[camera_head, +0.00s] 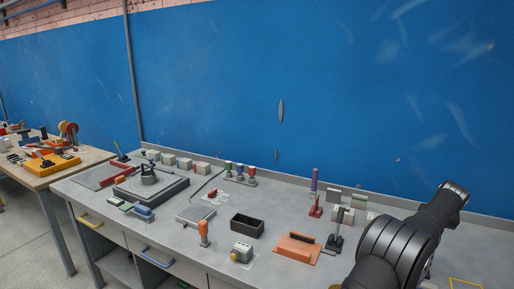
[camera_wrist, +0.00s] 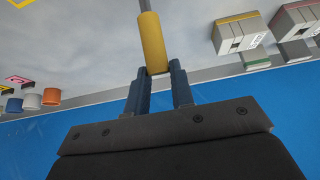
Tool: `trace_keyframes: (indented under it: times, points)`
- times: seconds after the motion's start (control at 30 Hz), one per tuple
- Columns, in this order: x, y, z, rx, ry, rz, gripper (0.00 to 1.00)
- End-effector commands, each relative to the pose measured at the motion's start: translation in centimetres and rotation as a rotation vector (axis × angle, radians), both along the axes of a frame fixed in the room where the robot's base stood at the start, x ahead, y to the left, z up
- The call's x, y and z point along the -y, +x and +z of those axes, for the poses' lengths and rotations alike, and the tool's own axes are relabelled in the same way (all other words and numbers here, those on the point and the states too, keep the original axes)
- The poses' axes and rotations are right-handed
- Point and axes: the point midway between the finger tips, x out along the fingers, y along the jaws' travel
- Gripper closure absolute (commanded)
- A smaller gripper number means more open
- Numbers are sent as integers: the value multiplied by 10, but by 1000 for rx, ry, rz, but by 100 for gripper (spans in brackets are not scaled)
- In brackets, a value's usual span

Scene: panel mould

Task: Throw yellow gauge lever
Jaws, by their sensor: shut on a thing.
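In the wrist view a yellow cylindrical handle (camera_wrist: 151,40) on a thin grey rod shows at top centre. My gripper (camera_wrist: 157,73) has its two dark blue fingers closed about the near end of this handle. The rod's far end and any gauge body are cut off by the top edge of the wrist view. In the head view my arm fills the lower right; my fingers and this lever cannot be made out there.
In the wrist view, pale boxes with a yellow stripe (camera_wrist: 240,34) and a red stripe (camera_wrist: 297,20) stand right. An orange cylinder (camera_wrist: 51,97) is among small ones left. In the head view, a black bin (camera_head: 247,226) and an orange plate (camera_head: 297,248) lie on the bench.

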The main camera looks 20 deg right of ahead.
Motion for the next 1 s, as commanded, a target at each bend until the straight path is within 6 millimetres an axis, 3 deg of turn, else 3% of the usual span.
trace_keyframes:
  times: [1.0]
  points:
    - [12,11,-4,2,-5,-1,100]
